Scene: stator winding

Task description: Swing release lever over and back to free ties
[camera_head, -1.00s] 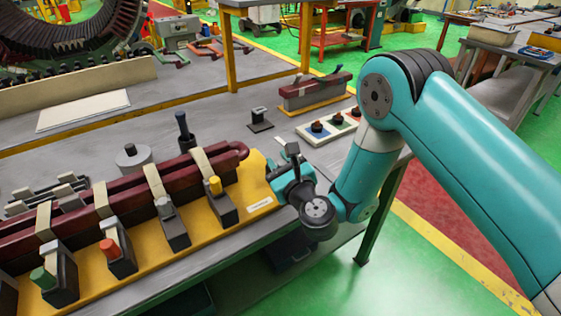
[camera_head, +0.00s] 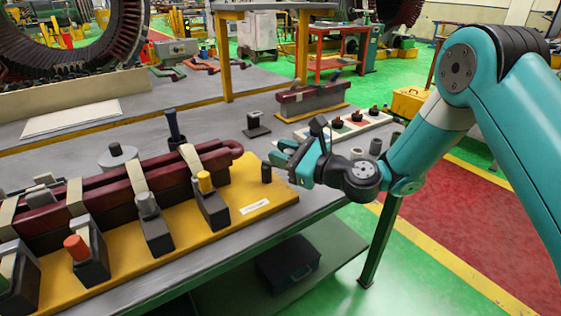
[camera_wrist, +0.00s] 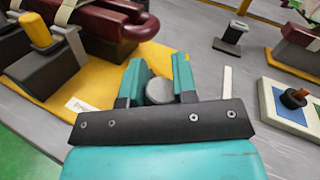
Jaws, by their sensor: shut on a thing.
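The yellow winding fixture (camera_head: 266,205) lies along the front of the bench, with strapped dark red coil bars (camera_head: 135,185) on it. My gripper (camera_head: 283,156) is at the fixture's right end. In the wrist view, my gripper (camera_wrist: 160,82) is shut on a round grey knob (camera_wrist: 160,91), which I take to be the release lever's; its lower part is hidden. A short dark post (camera_head: 266,173) stands on the plate's right end beside my fingertips. I cannot tell whether post and knob are one piece. Pale tie straps (camera_head: 190,158) still cross the bars.
Clamp blocks with yellow (camera_head: 205,181), grey and red (camera_head: 76,247) knobs line the front of the fixture. A small stand (camera_head: 256,126) and a white board with several dark knobs (camera_head: 350,127) are behind my gripper.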

